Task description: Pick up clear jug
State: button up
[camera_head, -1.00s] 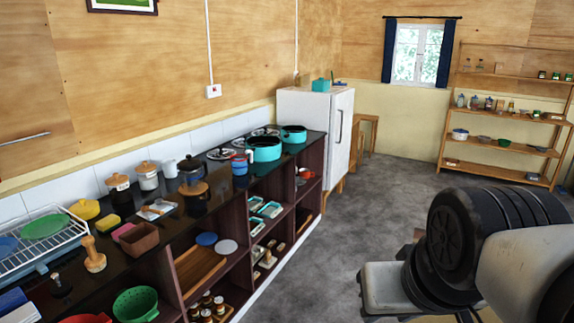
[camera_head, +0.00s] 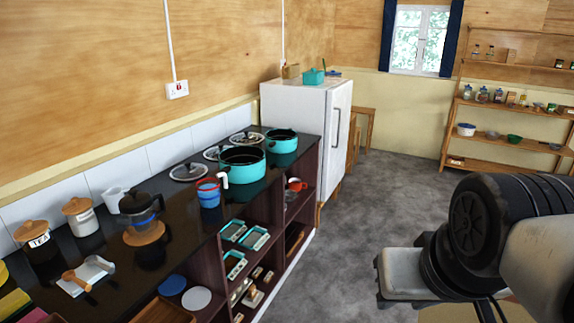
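No jug can be made out with certainty as the clear one. A pale jug (camera_head: 114,201) with a handle stands upright on the black counter at the left, against the tiles, and looks whitish. In front of it stands a dark, partly see-through pot (camera_head: 139,209) with a black lid and a blue band, above a round wooden board. Part of my arm fills the lower right, well away from both across open floor. My gripper's fingers do not show.
The counter (camera_head: 105,262) holds canisters (camera_head: 80,216), a blue-and-red cup (camera_head: 208,193) and teal pots (camera_head: 242,164). Open shelves below hold small items. A white fridge (camera_head: 303,130) stands beyond. The grey floor (camera_head: 330,248) right of the counter is clear. Wooden shelving (camera_head: 500,137) stands at the far wall.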

aim_at(207, 184)
jog(key=i+z, duration=0.25)
jog(key=i, duration=1.3)
jog(key=i+j+u, duration=0.1)
jog(key=u, duration=0.3)
jog(key=i+u, duration=0.55)
jog(key=u, duration=0.2)
jog(key=i+l+u, duration=0.15)
jog(key=u, duration=0.25)
jog(key=i+u, duration=0.3)
jog(key=u, duration=0.25)
jog(key=i+l, duration=0.05)
